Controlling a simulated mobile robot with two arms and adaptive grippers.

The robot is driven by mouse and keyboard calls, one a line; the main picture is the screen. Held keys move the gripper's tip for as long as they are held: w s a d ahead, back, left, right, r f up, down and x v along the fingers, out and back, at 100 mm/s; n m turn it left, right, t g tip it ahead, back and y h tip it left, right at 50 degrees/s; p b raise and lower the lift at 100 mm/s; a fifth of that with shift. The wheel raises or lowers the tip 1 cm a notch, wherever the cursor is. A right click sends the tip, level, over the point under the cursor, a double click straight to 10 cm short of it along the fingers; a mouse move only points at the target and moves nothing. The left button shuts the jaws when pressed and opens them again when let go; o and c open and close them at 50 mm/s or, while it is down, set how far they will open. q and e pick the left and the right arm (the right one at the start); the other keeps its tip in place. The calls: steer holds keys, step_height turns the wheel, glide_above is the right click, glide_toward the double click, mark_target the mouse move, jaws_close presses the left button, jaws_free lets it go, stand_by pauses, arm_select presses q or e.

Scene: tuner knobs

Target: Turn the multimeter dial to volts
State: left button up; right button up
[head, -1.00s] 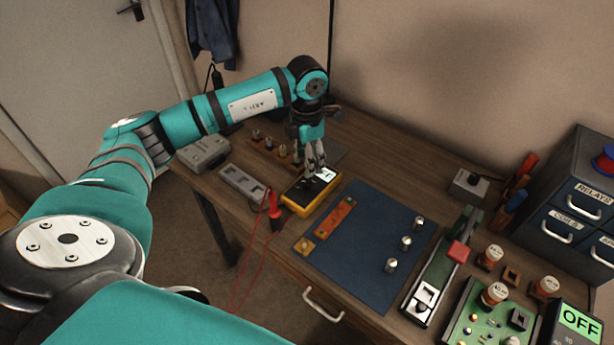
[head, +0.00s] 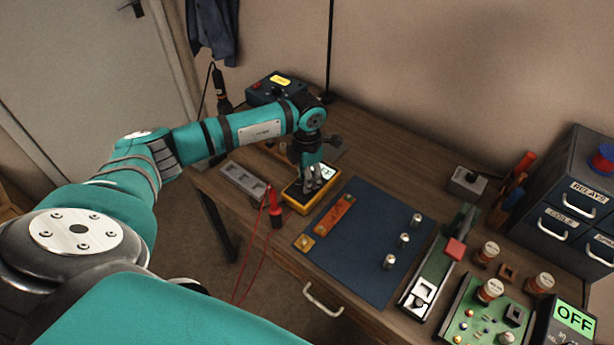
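The yellow multimeter (head: 300,206) lies on the wooden bench, left of the blue mat. Its lit screen (head: 327,171) shows at its far right end; the reading is too small to make out. My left gripper (head: 312,188) points down over the middle of the multimeter, where its fingers hide the dial. I cannot tell whether the fingers touch the dial or how far apart they are. Red probe leads (head: 270,215) hang beside the multimeter over the bench's front edge. My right gripper is not in view.
The blue mat (head: 350,255) bears an orange strip (head: 334,215) and several metal knobs. A grey tray (head: 243,180) lies left of the multimeter. A box with a yellow label (head: 275,88) stands behind my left arm. A green circuit board (head: 480,315) is at right.

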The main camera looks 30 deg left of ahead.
arm_select(q)
jaws_close()
steer(key=shift+f+m+b, duration=0.2)
steer(key=shift+m+b, duration=1.1)
steer(key=shift+b, duration=0.05)
steer(key=m+b, duration=0.5)
steer(key=m, duration=0.1)
steer(key=shift+r+m, duration=0.1)
steer(key=shift+m, duration=0.3)
steer(key=shift+r+m+b, duration=0.1)
steer(key=shift+m+b, duration=0.8)
steer(key=shift+m, duration=0.2)
steer(key=o, duration=0.5)
jaws_free()
